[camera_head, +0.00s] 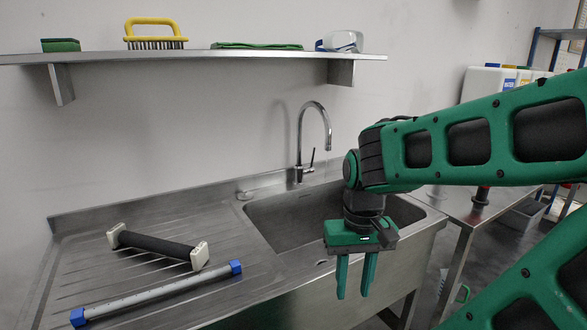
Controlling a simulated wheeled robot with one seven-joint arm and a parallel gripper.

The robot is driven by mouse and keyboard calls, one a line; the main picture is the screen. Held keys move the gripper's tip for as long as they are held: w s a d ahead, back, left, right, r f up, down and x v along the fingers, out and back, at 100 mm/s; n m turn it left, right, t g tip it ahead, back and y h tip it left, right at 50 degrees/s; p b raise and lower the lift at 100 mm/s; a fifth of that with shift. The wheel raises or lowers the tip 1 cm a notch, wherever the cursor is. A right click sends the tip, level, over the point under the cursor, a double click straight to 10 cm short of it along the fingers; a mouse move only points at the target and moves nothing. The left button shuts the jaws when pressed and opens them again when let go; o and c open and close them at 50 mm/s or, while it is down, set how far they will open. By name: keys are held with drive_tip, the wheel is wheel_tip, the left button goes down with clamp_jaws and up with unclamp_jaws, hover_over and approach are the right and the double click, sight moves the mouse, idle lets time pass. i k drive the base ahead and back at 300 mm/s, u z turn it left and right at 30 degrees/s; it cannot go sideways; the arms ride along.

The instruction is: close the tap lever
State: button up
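The tap (300,150) is a tall curved chrome spout at the back edge of the sink. Its lever (312,158) is a thin dark stick at the right of the tap's base, tilted upward. My gripper (355,296) hangs in front of the sink's front edge, pointing down, to the right of and nearer than the tap. Its two green fingers are apart with nothing seen between them. The gripper is clear of the tap and lever. Whether water flows is too small to tell.
The sink basin (290,222) lies behind my gripper. A black roller with pale ends (155,246) and a blue-capped bar (160,293) lie on the drainboard (95,265). A wall shelf (200,56) holds a yellow brush (155,32) and sponge (60,45).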

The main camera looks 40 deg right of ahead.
sight(311, 167)
drive_tip(key=u, duration=1.65)
drive_tip(key=k, duration=1.6)
drive_tip(key=z, duration=1.95)
drive_tip(key=i, duration=1)
drive_tip(key=u, duration=0.05)
